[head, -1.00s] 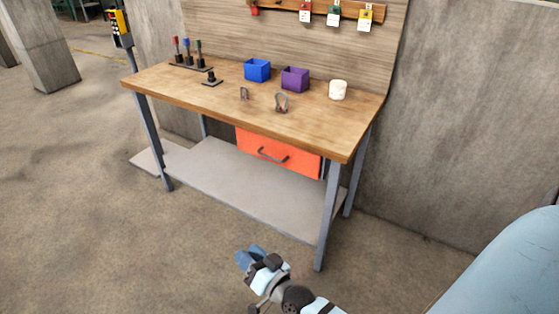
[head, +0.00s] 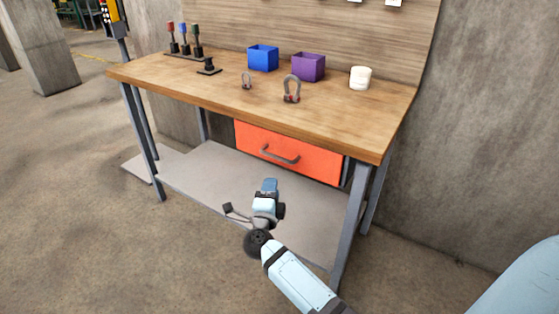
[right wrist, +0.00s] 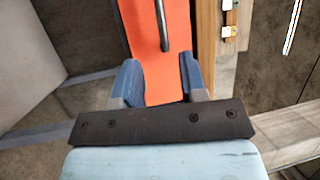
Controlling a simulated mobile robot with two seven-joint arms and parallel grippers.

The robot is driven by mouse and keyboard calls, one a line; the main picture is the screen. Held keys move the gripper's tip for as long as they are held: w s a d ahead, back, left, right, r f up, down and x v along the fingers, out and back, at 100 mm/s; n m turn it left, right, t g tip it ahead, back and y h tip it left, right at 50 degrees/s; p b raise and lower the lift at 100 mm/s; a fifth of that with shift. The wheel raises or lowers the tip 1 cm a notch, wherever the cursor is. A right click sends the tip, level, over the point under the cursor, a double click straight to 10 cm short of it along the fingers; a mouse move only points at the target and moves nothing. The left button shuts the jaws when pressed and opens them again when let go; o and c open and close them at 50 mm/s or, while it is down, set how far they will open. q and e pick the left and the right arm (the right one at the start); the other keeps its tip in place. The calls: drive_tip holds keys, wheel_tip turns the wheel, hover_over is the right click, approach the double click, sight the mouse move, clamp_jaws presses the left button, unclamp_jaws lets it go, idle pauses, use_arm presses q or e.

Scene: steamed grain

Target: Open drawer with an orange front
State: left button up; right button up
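The drawer with the orange front (head: 310,157) hangs under the workbench top and looks closed. Its dark curved handle (head: 280,156) is on the middle of the front. My right gripper (head: 270,184) is in front of and a little below the drawer, apart from the handle. In the right wrist view the orange front (right wrist: 150,55) lies beyond the two blue fingers (right wrist: 158,80), which are spread with nothing between them. The handle (right wrist: 162,25) shows ahead of the fingers, near the top edge. My left gripper is not in view.
The wooden bench top (head: 220,90) holds a blue bin (head: 263,58), a purple bin (head: 308,67), two shackles, a white cup-like object (head: 360,77) and a small rack. A grey lower shelf (head: 215,172) and a front leg (head: 350,225) flank the arm.

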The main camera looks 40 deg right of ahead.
sight(279, 158)
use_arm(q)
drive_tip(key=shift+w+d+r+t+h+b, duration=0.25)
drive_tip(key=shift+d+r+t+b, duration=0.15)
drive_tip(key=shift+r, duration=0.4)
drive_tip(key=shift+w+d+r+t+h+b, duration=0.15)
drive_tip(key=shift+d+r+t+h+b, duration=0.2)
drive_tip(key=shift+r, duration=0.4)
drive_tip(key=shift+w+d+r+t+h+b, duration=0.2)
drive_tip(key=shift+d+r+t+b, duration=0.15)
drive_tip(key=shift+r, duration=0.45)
use_arm(e)
drive_tip(key=shift+x, duration=6.2)
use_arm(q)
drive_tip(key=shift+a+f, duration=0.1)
use_arm(e)
clamp_jaws()
